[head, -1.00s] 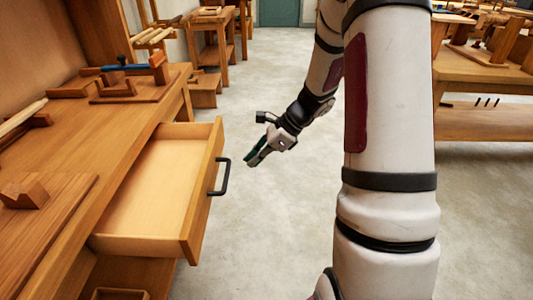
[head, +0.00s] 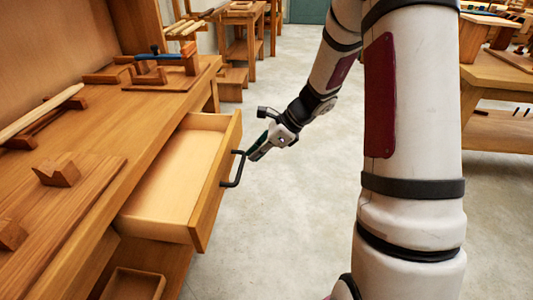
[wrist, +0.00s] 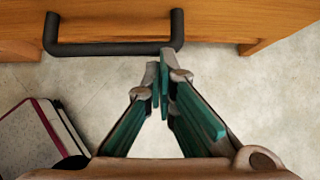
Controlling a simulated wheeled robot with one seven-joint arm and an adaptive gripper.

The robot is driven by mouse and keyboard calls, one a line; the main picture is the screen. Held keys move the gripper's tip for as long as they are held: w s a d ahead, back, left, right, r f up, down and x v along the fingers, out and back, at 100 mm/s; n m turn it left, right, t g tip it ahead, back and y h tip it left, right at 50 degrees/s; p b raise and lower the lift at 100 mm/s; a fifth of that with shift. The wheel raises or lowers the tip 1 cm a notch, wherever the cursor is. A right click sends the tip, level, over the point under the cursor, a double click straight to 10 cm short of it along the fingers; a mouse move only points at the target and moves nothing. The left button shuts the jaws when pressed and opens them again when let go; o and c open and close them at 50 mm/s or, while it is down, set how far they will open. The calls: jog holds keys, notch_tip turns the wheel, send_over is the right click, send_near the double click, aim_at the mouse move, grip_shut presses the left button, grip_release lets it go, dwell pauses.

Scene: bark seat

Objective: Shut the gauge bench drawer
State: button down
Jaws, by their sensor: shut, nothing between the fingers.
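The wooden drawer (head: 183,178) stands pulled out from the bench (head: 90,215) on the left, and its inside looks empty. Its front carries a dark bar handle (head: 236,170). My gripper (head: 252,154) is shut and empty, just outside the drawer front beside the far end of the handle. In the wrist view the shut fingertips (wrist: 160,72) point at the drawer front (wrist: 225,22), just off the right end of the handle (wrist: 110,48). I cannot tell whether they touch the drawer.
A wooden block with a notch (head: 57,173) and other wooden pieces lie on the bench top. An open wooden box (head: 133,284) sits below the drawer. Another bench (head: 500,75) stands at the right. The floor (head: 290,220) between is clear.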

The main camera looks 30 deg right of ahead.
jog(key=p, duration=0.3)
send_near(196, 161)
jog(key=w+a+f, duration=0.2)
jog(key=a, duration=0.1)
jog(key=w+a+f, duration=0.1)
jog(key=a, duration=0.1)
jog(key=shift+w+a, duration=0.15)
jog(key=shift+w, duration=0.2)
